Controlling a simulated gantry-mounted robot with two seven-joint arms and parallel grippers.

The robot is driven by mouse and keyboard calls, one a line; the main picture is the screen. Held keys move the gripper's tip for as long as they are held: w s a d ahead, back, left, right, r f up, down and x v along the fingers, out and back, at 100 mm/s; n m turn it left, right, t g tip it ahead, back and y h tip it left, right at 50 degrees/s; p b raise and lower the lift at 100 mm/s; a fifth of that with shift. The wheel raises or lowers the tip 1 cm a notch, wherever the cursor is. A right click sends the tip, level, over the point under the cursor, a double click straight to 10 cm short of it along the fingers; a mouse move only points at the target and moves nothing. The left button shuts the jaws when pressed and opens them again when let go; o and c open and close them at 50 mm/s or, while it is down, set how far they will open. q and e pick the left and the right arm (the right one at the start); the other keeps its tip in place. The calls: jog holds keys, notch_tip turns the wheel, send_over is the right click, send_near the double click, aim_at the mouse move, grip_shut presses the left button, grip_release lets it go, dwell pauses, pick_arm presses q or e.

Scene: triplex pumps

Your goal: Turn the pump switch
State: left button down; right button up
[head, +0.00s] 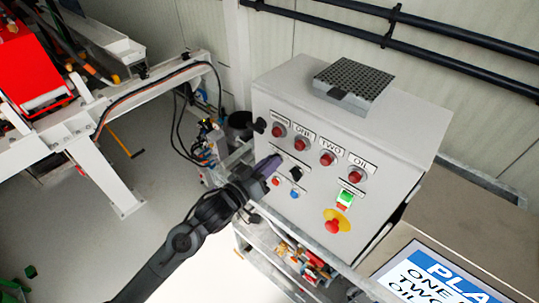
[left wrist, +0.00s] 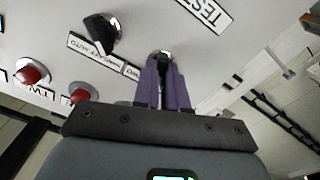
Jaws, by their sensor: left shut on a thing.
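A grey control panel (head: 300,115) carries lamps, switches and buttons on its sloped face. My left gripper (head: 270,165) reaches its left part, with purple fingers against the face. In the left wrist view the gripper (left wrist: 164,80) is shut on a small black switch knob (left wrist: 165,57), mostly hidden between the fingers. A second black switch knob (head: 295,173) is just right of the gripper and free; it also shows in the left wrist view (left wrist: 100,32), pointing at a slant. The label between the switches is only partly readable. My right gripper is not in view.
Red lamps (head: 327,159) labelled ONE, TWO and OIL sit above the switches. Below are small red and blue buttons, a green switch (head: 344,200) and a red emergency button on yellow (head: 332,226). A dark perforated box (head: 354,80) rests on top. A screen (head: 435,280) stands at lower right.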

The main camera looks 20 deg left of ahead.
pick_arm(q)
jog(key=shift+n+p, duration=2.1)
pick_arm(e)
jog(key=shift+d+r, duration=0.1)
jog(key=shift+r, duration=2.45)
pick_arm(q)
jog(key=shift+a, duration=0.1)
jog(key=c, duration=1.2)
grip_release()
jog(key=shift+s, duration=0.1)
jog(key=shift+b+v, duration=1.55)
jog(key=shift+v, duration=3.75)
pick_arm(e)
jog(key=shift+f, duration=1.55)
